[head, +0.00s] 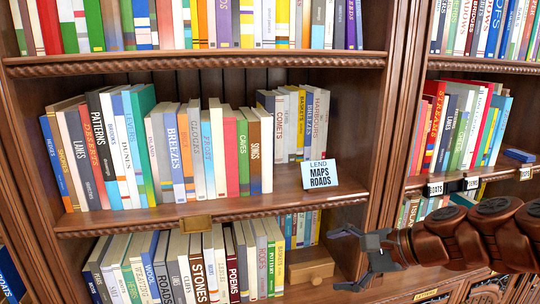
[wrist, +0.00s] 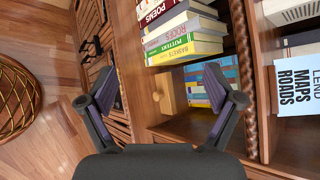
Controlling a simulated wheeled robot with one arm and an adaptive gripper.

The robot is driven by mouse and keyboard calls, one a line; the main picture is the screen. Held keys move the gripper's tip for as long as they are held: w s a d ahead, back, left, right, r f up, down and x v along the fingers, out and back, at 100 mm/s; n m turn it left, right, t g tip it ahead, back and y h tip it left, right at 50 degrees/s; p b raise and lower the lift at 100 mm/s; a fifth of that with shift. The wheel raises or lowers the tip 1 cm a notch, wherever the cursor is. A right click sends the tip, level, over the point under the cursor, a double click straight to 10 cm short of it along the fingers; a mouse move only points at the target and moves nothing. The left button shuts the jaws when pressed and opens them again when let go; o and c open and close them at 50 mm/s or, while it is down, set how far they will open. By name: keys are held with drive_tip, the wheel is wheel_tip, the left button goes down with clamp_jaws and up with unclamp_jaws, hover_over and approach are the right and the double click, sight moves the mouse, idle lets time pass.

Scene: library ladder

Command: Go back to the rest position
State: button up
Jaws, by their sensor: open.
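My gripper (head: 352,256) is at the lower right in the head view, in front of the lower shelf, at the end of my arm reaching in from the right. Its two fingers stand apart with nothing between them. In the wrist view the open fingers (wrist: 150,92) spread in front of the lower shelf, which appears turned sideways. No book touches the fingers as far as I can see.
A sign reading LEND MAPS ROADS (head: 319,175) stands on the middle shelf (head: 200,209), right of the book rows. A small wooden box (head: 309,270) sits on the lower shelf near the gripper. A round woven basket (wrist: 18,92) stands on the wooden floor.

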drive_tip(key=s+a+f+n+g+h, duration=0.2)
drive_tip(key=s+a+f+n+g, duration=0.25)
drive_tip(key=s, duration=0.45)
drive_tip(key=s+d+f+n+g+h, duration=0.1)
drive_tip(key=s+d+f+n+h, duration=0.3)
drive_tip(key=s, duration=0.4)
drive_tip(key=s+d+f+n+g+h, duration=0.2)
drive_tip(key=s+d+f+n+h, duration=0.1)
drive_tip(key=s, duration=0.6)
drive_tip(key=shift+d+f+n+h, duration=0.45)
drive_tip(key=shift+d+n, duration=0.55)
drive_tip(key=shift+n, duration=0.25)
